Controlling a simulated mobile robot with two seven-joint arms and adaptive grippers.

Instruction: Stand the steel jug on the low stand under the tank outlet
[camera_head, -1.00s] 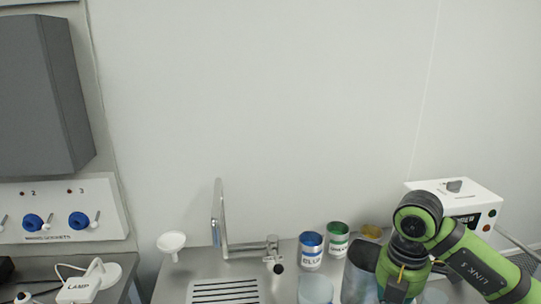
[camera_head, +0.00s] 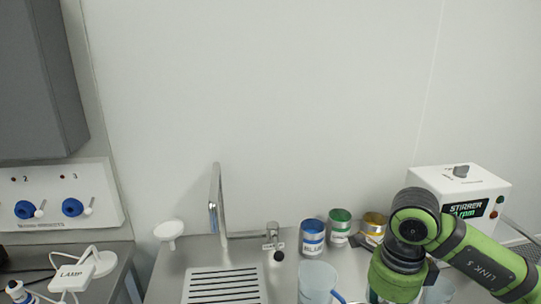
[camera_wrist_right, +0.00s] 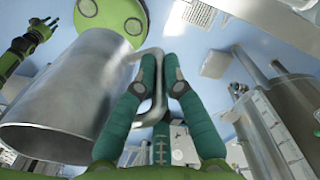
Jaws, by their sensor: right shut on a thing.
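The steel jug (camera_wrist_right: 70,90), a large grey cylinder, fills the left of the right wrist view. My right gripper (camera_wrist_right: 160,75) has its teal fingers shut on the jug's bent handle (camera_wrist_right: 157,88). In the head view my right arm covers this gripper, and I cannot make out the jug there. A small green hand, seemingly my left gripper (camera_wrist_right: 30,36), shows far off in the wrist view, too small to read its fingers. I cannot make out the low stand or outlet.
A clear beaker (camera_head: 318,280), a blue tin (camera_head: 313,238), a green tin (camera_head: 339,228) and a yellow tin (camera_head: 374,224) crowd the steel bench left of my arm. The stirrer (camera_head: 460,190) stands behind it. A tap (camera_head: 217,205) and slotted drain (camera_head: 225,285) are further left.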

